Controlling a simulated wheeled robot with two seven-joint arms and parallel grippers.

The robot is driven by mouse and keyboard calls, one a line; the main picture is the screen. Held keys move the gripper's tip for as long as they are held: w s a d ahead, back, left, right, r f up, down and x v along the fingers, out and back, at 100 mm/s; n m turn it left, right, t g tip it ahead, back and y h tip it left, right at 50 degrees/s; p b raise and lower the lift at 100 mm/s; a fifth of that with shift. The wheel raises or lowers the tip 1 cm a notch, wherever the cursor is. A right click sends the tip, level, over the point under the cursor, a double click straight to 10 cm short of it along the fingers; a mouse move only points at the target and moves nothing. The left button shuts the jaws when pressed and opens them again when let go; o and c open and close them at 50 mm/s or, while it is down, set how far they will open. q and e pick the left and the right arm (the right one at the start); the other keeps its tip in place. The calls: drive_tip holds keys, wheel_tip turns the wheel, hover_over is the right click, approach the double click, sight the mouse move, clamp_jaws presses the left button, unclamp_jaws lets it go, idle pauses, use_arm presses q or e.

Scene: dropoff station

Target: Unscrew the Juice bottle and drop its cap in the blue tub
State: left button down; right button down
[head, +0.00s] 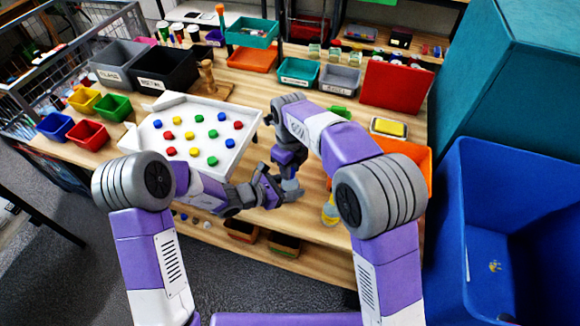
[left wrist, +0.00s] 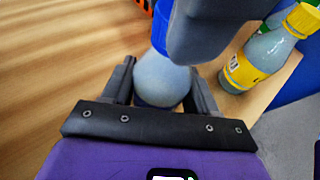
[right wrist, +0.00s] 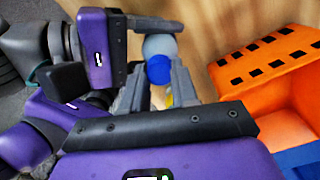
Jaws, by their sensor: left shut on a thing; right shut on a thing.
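A pale grey-blue bottle (head: 291,185) with a blue cap (right wrist: 159,70) is between my two grippers over the front of the table. My left gripper (left wrist: 162,88) is shut around the bottle's body (left wrist: 160,78). My right gripper (right wrist: 160,88) is shut at the blue cap end, and one of its fingers covers part of the bottle in the left wrist view. No label on this bottle can be read. A large blue tub (head: 447,215) stands at the right of the table, and a small blue bin (head: 55,126) sits at the far left.
A yellow-capped bottle with a yellow label (left wrist: 255,62) stands close to the right of my grippers. An orange crate (right wrist: 262,72) is on the table's right side. A white tray of coloured pieces (head: 235,155) lies to the left. Bins and a red panel (head: 396,95) line the back.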

drive_tip(key=n, duration=2)
drive_tip(key=shift+r, duration=0.1)
drive_tip(key=n, duration=3.4)
